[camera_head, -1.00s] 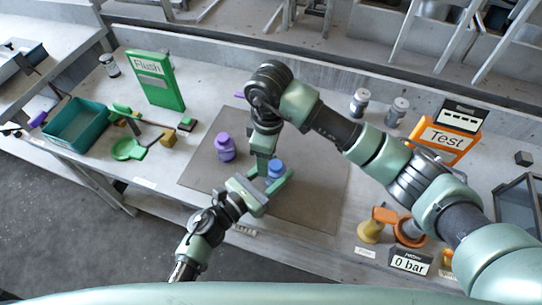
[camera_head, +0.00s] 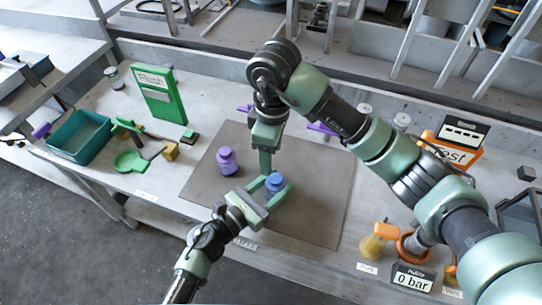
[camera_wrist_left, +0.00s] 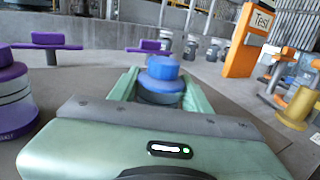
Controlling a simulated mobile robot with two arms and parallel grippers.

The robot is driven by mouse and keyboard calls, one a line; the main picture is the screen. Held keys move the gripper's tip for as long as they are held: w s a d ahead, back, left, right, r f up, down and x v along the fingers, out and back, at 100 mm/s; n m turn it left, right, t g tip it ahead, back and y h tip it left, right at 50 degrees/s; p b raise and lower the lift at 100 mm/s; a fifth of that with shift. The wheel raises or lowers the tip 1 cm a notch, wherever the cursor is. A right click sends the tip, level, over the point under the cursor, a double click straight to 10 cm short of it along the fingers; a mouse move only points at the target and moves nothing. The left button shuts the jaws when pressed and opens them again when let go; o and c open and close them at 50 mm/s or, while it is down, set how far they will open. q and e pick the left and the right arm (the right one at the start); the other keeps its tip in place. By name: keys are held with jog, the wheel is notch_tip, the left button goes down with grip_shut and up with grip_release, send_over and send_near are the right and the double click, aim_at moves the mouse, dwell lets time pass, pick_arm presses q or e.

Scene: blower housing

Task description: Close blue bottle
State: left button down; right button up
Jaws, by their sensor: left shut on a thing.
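The blue bottle (camera_head: 275,184) stands upright on the grey mat with its blue cap on top. In the left wrist view the blue cap (camera_wrist_left: 163,69) sits on the bottle's neck; I cannot tell how tightly it is seated. My left gripper (camera_head: 270,189) is shut around the bottle's body from the front left, with a finger on each side, also seen in the left wrist view (camera_wrist_left: 160,90). My right gripper (camera_head: 266,166) points down behind the bottle, apart from the cap. Its fingers are seen edge-on, so their opening is unclear.
A purple bottle (camera_head: 227,161) stands left on the mat (camera_head: 312,212). Purple handled pieces lie behind. The orange Test sign (camera_head: 452,150) and 0 bar gauge (camera_head: 413,277) are right.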

aim_at(268, 191)
pick_arm(q)
jog(key=c, duration=0.6)
grip_release()
jog(key=shift+a, duration=0.1)
jog(key=shift+s+a+f, duration=0.1)
jog(key=shift+s+a, duration=0.1)
jog(key=shift+s, duration=0.1)
pick_arm(e)
jog(key=shift+f, duration=0.2)
pick_arm(q)
jog(key=b+v, duration=0.2)
jog(key=v, duration=0.4)
jog(key=shift+s+a, duration=0.15)
jog(key=shift+s, duration=0.05)
pick_arm(e)
jog(key=shift+f, duration=0.9)
pick_arm(q)
jog(key=shift+s+a, duration=0.15)
jog(key=shift+a, duration=0.05)
